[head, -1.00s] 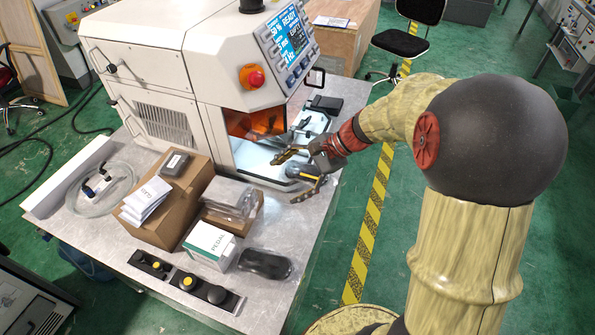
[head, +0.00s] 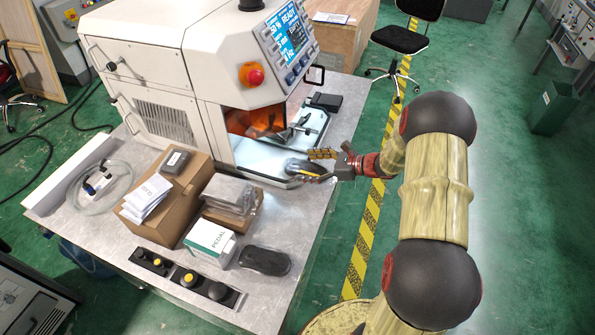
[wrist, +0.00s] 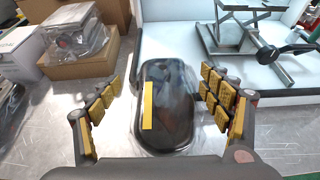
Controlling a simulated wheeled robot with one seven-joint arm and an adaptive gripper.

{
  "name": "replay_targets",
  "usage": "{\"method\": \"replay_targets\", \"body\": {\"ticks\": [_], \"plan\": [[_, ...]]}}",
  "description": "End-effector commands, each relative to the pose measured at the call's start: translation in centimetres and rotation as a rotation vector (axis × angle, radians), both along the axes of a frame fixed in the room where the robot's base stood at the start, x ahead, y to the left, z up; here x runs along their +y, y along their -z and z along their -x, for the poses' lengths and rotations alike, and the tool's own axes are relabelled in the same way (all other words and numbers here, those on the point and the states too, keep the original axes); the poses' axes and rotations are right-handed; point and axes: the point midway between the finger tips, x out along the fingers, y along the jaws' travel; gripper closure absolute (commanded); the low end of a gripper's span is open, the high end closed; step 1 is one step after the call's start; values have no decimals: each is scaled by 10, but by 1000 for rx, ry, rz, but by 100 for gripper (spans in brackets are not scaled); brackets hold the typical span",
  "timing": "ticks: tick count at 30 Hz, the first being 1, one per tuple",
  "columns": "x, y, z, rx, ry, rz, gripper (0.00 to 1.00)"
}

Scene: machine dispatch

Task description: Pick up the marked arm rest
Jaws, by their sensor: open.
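The marked arm rest is a dark, glossy oval pad with a yellow strip, seen in the wrist view (wrist: 174,112) between my fingers. In the head view the arm rest (head: 298,166) sits at the front right of the machine's lit bay, partly covered by my gripper. My gripper (head: 314,166) is open, its yellow-padded fingers on either side of the pad. In the wrist view the fingers of my gripper (wrist: 165,110) stand apart from the pad's sides, with gaps visible. Whether the pad is touched underneath is hidden.
The white machine (head: 190,60) rises behind on the grey bench (head: 300,215). A metal jig (wrist: 240,35) stands in its bay. Cardboard boxes (head: 165,205), bagged parts (head: 230,193), a white pedal box (head: 210,240) and another black oval pad (head: 265,261) lie left and nearer.

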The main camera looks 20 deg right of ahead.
Motion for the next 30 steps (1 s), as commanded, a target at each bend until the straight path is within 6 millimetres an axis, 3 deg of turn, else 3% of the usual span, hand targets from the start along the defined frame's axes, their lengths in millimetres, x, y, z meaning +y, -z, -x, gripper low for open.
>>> {"method": "replay_targets", "body": {"ticks": [9, 17, 30], "plan": [[23, 21, -30, -1, -4, 3, 21], [26, 21, -34, -1, -2, 2, 21], [26, 21, -34, 0, -2, 2, 45]]}}
